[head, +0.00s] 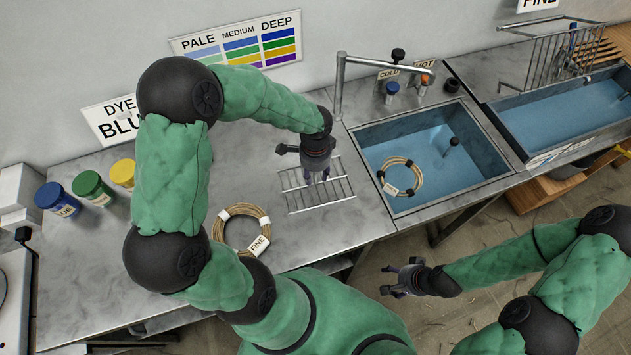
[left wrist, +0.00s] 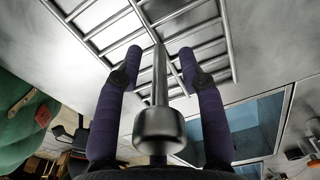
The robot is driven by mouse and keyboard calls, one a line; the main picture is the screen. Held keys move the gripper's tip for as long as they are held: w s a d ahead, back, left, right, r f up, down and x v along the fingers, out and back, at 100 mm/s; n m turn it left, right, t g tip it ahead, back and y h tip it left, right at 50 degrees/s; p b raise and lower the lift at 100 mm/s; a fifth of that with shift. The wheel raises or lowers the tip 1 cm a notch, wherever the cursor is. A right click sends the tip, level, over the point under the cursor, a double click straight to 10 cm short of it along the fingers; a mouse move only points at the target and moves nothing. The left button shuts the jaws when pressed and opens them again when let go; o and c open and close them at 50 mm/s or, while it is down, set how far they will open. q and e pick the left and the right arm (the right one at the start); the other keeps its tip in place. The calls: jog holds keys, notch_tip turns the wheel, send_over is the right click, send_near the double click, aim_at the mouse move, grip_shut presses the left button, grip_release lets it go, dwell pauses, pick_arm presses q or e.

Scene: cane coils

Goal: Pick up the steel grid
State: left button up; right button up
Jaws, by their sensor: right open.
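The steel grid (head: 318,205) lies flat on the metal worktop, left of the sink. In the left wrist view the grid (left wrist: 108,27) has parallel bars and a central upright post with a round knob (left wrist: 160,124) on top. My left gripper (head: 316,177) points down over the grid. In the left wrist view its purple fingers (left wrist: 160,58) stand on either side of the post, with gaps visible, so it is open. My right gripper (head: 387,281) is open and empty, low in front of the worktop, away from the grid.
A cane coil labelled FINE (head: 258,244) lies left of the grid. Another coil (head: 402,177) sits in the sink (head: 440,200). Blue (head: 57,200), green (head: 93,187) and yellow (head: 122,173) dye pots stand at the left. A tap (head: 341,85) rises behind the sink.

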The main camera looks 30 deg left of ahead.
pick_arm(q)
grip_shut()
jog(key=shift+r, duration=0.15)
jog(key=shift+r, duration=0.2)
notch_tip(320, 180, up, 2)
jog(key=shift+w+r+p, duration=0.1)
jog(key=shift+r+p, duration=0.15)
jog(key=shift+p, duration=0.3)
jog(key=s+d+r+p, duration=0.1)
jog(key=s+d+r, duration=0.1)
jog(key=d+r, duration=0.3)
jog(key=s+d+r+p, duration=0.1)
jog(key=s+d+r, duration=0.1)
jog(key=d+r, duration=0.3)
jog(key=d, duration=0.3)
jog(key=shift+s, duration=0.4)
